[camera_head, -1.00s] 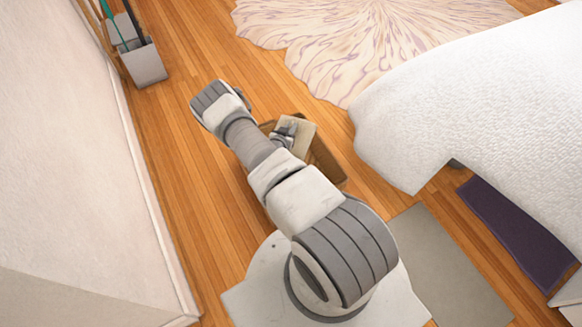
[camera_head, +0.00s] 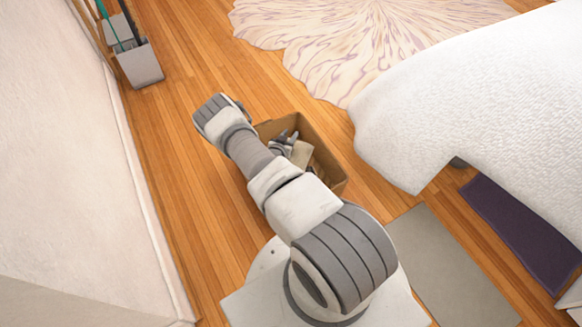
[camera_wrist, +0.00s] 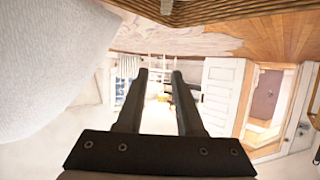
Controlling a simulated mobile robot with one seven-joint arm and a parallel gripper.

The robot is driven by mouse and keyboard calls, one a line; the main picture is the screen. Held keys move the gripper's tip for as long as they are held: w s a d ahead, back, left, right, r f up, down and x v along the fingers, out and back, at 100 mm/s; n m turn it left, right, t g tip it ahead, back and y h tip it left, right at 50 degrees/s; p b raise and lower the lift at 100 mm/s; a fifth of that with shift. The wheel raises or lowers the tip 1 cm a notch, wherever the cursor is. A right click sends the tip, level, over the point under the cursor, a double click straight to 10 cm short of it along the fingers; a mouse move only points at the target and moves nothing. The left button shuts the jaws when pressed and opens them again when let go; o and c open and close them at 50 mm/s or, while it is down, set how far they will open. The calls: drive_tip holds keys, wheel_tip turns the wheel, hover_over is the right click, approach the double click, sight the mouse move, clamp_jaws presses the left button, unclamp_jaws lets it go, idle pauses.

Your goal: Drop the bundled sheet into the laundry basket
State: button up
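The laundry basket (camera_head: 326,138) is an open brown box on the floor, partly hidden behind my arm in the head view. The bundled sheet (camera_head: 301,154) is a small pale beige bundle, seen within the basket's opening beside my gripper (camera_head: 284,142). Part of the bundle is hidden by my arm and gripper. In the wrist view my gripper (camera_wrist: 160,78) has its two dark fingers apart with nothing between them; only the distant room shows through the gap.
A bed with a white cover (camera_head: 470,95) stands right of the basket. A pale patterned rug (camera_head: 340,40) lies beyond. A grey mat (camera_head: 450,270) and a dark purple mat (camera_head: 520,230) lie at right. Wood floor is clear left of my arm.

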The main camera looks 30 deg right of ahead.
drive_tip(key=shift+o, duration=0.6)
drive_tip(key=p+v, duration=0.6)
drive_tip(key=v, duration=1.1)
drive_tip(key=shift+a+r, duration=0.15)
